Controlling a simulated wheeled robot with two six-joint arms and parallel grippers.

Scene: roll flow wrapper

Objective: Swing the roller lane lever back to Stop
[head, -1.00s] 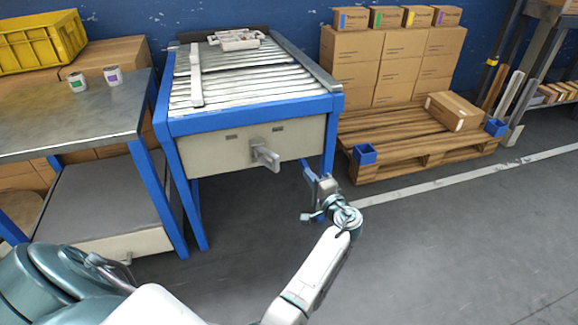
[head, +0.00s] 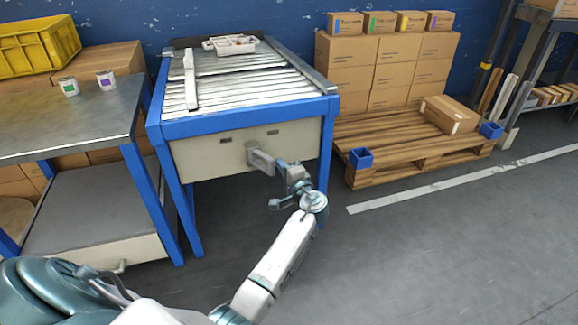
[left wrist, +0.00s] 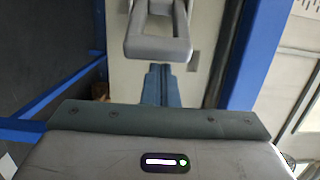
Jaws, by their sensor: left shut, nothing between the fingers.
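The lever (head: 260,159) is a grey handle on the beige front panel (head: 210,158) of the blue-framed roller lane (head: 240,112). It points outward and to the right. Two small dark labels sit on the panel above it, too small to read. My left gripper (head: 284,166) is shut and empty, just right of the lever's free end; I cannot tell whether they touch. In the left wrist view the lever's looped grey end (left wrist: 158,50) is ahead, near the top, with my shut fingers (left wrist: 160,86) just below it. My right gripper is not in view.
A tray (head: 232,44) and a pale bar (head: 190,80) lie on the rollers. A steel table (head: 75,125) with two cans stands at left. A pallet (head: 410,150) with cartons stands at right. The floor in front is clear.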

